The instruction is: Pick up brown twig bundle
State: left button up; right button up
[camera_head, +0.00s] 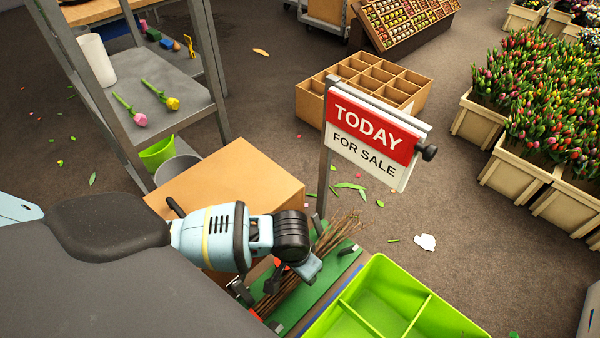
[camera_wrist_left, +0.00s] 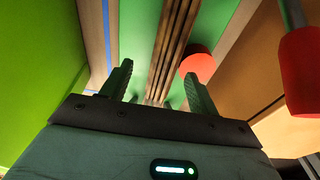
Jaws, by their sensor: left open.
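The brown twig bundle (camera_head: 338,236) lies on a green surface (camera_head: 341,268) beside the sign post in the head view. My left arm covers its middle, and its other end shows lower left. In the left wrist view, the bundle (camera_wrist_left: 170,45) runs lengthwise between the finger directions of my left gripper (camera_wrist_left: 157,78). The two dark fingers stand apart, one on each side of the twigs. I cannot tell whether either finger touches them. In the head view, my left gripper (camera_head: 282,280) is over the bundle, partly hidden by its wrist. My right gripper is not in view.
A lime-green divided bin (camera_head: 383,291) stands right of the bundle, and a cardboard box (camera_head: 238,180) lies behind my arm. A "TODAY FOR SALE" sign (camera_head: 373,138) rises behind the twigs. A red round piece (camera_wrist_left: 196,62) sits close to the twigs.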

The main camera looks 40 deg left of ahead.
pick_arm(q)
jog(key=f, duration=0.1)
jog(key=f+b, duration=0.1)
jog(key=f, duration=0.2)
jog(key=shift+w+a+f+b, duration=0.25)
jog(key=shift+w+f+b, duration=0.05)
jog(key=shift+f+b, duration=0.05)
jog(key=c, duration=1.3)
notch_tip(320, 180, up, 9)
jog(key=p, duration=0.3)
jog(key=shift+r, duration=0.55)
